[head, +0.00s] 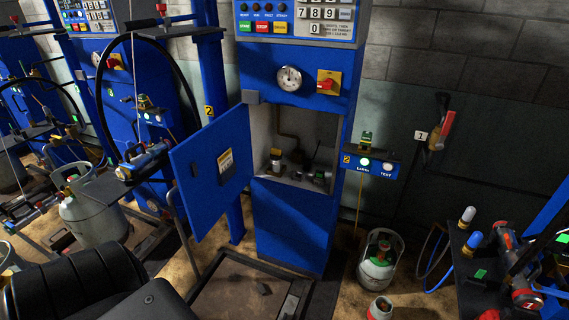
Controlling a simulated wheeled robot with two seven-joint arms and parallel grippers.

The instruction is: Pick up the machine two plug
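The central blue machine (295,225) has a keypad panel, a round gauge and an open door (213,160). A yellow "2" label shows on the post to its left, and another on the small blue button box (370,166) at its right. A small dark piece with a green top (366,138) stands on that box; I cannot tell whether it is the plug. A handheld connector (148,157) rests on a small shelf left of the door. Small dark fittings (319,176) sit inside the open compartment. Neither gripper's fingertips show.
A grey gas cylinder (92,208) stands at left and a smaller one (380,258) at right. A dark bench (478,297) with tools is at lower right. A red-handled tool (440,132) hangs on the wall beside a "1" label. A platform (240,292) lies before the machine.

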